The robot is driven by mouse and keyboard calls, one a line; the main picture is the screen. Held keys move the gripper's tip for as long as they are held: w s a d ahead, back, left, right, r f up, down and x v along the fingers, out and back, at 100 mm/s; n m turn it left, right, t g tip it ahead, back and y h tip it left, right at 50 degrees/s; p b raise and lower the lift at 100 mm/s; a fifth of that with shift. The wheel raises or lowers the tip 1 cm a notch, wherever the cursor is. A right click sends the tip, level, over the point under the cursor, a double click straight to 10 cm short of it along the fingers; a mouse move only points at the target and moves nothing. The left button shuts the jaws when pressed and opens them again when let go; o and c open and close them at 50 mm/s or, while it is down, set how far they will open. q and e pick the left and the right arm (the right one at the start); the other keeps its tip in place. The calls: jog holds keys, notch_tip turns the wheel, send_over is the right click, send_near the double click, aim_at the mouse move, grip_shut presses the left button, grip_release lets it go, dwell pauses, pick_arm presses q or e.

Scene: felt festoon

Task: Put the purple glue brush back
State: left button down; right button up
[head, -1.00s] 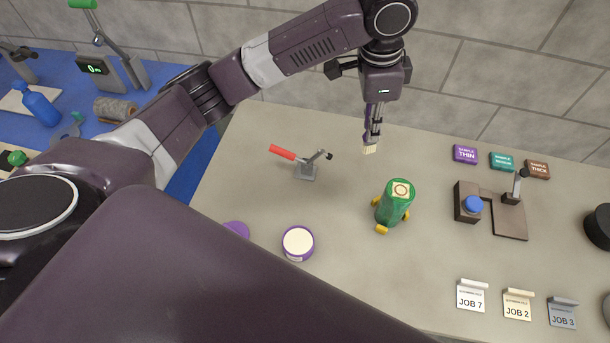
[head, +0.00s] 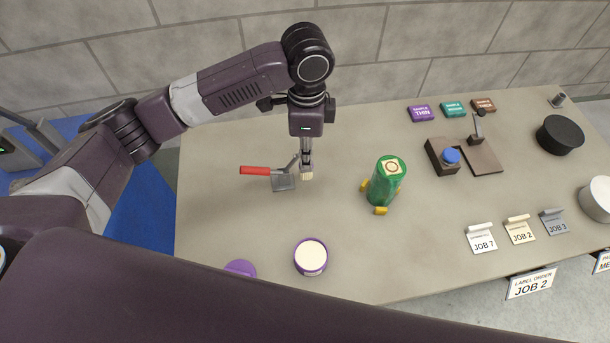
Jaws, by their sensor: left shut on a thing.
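My left gripper (head: 307,158) points down over the back left of the table and is shut on the glue brush. The brush's pale bristles (head: 307,176) show below the fingertips; its handle is mostly hidden by the gripper. The bristles appear just right of the red-handled toggle clamp (head: 284,182); I cannot tell their exact height. The purple glue pot (head: 311,270), with a cream top, stands near the table's front edge. A purple round piece (head: 240,268), perhaps its lid, lies left of it, partly hidden by my arm. My right gripper is not in view.
A green bottle-like object (head: 383,185) with yellow feet stands right of the brush. Sample blocks (head: 421,113), a brown press (head: 479,157), a black round thing (head: 560,135) and job cards (head: 481,238) are farther right. The table (head: 350,235) is clear between pot and bottle.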

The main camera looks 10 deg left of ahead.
aim_at(305, 178)
pick_arm(q)
notch_tip(305, 178, down, 5)
jog(key=shift+a+p, duration=0.15)
jog(key=shift+p, duration=0.15)
jog(key=shift+f, duration=0.25)
notch_tip(305, 178, down, 3)
jog(key=shift+f+p, duration=0.2)
jog(key=shift+p, duration=0.1)
jog(key=shift+f, duration=0.5)
jog(key=c, duration=2.3)
grip_release()
jog(key=shift+f, duration=0.15)
jog(key=shift+o, duration=1)
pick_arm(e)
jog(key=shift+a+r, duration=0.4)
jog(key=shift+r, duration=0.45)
